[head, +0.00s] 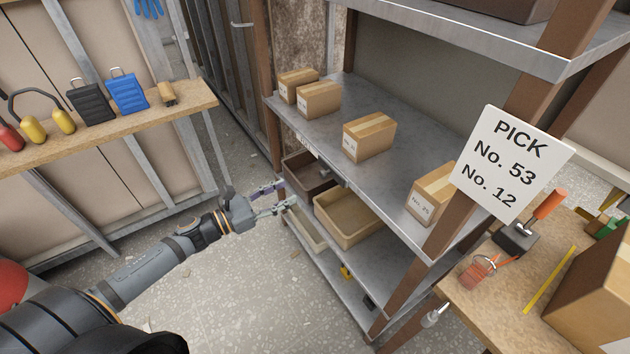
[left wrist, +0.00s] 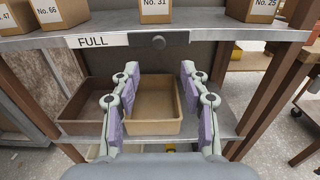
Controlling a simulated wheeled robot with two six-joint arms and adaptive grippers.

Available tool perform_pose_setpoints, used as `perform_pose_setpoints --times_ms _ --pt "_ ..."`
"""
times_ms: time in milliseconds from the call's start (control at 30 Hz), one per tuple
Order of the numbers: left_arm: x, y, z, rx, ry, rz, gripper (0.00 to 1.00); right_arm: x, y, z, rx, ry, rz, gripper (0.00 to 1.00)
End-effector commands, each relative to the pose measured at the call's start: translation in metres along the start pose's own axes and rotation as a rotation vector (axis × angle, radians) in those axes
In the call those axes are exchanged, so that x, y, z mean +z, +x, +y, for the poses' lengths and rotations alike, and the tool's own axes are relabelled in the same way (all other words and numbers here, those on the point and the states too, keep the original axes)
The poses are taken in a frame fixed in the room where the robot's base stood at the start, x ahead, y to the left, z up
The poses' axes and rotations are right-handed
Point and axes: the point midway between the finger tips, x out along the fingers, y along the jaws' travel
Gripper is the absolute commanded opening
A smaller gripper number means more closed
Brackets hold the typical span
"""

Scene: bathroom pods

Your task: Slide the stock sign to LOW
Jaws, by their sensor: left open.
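The stock sign is on the front edge of the shelf. In the left wrist view its white strip (left wrist: 100,40) reads FULL, and a dark plate with a round knob (left wrist: 174,38) sits just right of the word. No LOW lettering shows. In the head view the sign is a small pale strip (head: 305,143) seen at a steep angle. My left gripper (head: 288,195) is open and empty in front of the shelf, below the sign's level. In the left wrist view its two fingers (left wrist: 158,70) are spread apart, below the knob and not touching it. My right gripper is not in view.
Numbered cardboard boxes (head: 369,137) stand on the shelf above. A tan bin (head: 348,217) and a dark brown bin (head: 307,173) sit on the level below, behind my fingers. A PICK card (head: 511,163) hangs on the right post. The floor in front is clear.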

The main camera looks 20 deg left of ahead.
Motion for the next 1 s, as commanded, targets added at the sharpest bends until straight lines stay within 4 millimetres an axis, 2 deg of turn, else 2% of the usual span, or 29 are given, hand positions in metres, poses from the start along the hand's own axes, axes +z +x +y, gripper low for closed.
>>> perform_pose_setpoints --times_ms 167,300,533,733,1000 --pt "-0.001 0.011 0.001 0.002 -0.003 -0.005 0.45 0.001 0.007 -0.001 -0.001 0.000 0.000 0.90" --pt "-0.002 0.028 0.002 0.008 -0.005 -0.006 0.45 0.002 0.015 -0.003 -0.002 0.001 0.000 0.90" --pt "0.005 0.063 0.003 0.011 -0.012 -0.010 0.45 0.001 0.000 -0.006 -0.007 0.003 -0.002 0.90" --pt "0.003 0.093 0.003 0.010 -0.012 -0.005 0.45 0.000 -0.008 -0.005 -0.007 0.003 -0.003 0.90" --pt "-0.001 0.104 0.002 0.007 -0.009 0.001 0.45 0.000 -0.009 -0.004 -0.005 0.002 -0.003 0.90"
